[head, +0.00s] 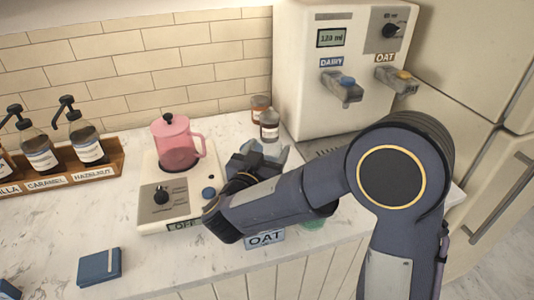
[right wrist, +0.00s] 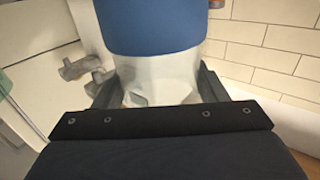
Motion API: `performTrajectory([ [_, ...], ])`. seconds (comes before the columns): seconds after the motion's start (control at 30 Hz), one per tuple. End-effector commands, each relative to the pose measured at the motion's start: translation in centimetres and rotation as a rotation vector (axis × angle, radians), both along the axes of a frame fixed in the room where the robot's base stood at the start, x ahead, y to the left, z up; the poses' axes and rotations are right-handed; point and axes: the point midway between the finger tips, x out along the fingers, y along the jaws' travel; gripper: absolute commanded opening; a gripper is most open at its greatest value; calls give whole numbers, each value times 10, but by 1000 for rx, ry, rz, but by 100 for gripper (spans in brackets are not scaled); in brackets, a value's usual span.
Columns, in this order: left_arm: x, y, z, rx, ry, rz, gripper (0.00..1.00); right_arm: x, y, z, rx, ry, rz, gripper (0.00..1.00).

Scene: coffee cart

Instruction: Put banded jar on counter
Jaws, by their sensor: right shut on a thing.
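My right gripper (head: 258,160) is shut on a pale grey jar with a wide blue band (right wrist: 152,28). The jar's pale part sits between the two fingers (right wrist: 150,95) in the right wrist view. In the head view my gripper and arm hide most of the jar; a pale edge (head: 282,155) shows beyond the fingers. The gripper is over the counter (head: 125,205), right of the pink kettle and in front of the milk dispenser. I cannot tell whether the jar touches the counter. My left gripper is not in view.
A pink kettle (head: 175,145) stands on a white heating base (head: 150,215). Two small jars (head: 269,125) stand by the dispenser (head: 310,85). A syrup rack (head: 60,180) is at left, a blue box (head: 100,266) in front. An OAT sign (head: 265,238) and something green (head: 313,224) lie near my forearm.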

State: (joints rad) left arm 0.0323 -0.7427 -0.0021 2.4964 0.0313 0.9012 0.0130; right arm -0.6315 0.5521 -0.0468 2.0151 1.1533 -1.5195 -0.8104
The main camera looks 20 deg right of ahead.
Motion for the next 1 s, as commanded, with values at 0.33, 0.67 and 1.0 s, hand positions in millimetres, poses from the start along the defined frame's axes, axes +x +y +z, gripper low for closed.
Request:
performTrajectory([
  [0.33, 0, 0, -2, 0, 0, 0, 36, 0, 0, -5, 0, -4, 0, 7],
  [0.67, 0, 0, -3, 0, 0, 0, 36, 0, 0, -7, 0, 0, 1, 88],
  [1.0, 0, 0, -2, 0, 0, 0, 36, -7, 6, -4, 0, -1, 5, 88],
])
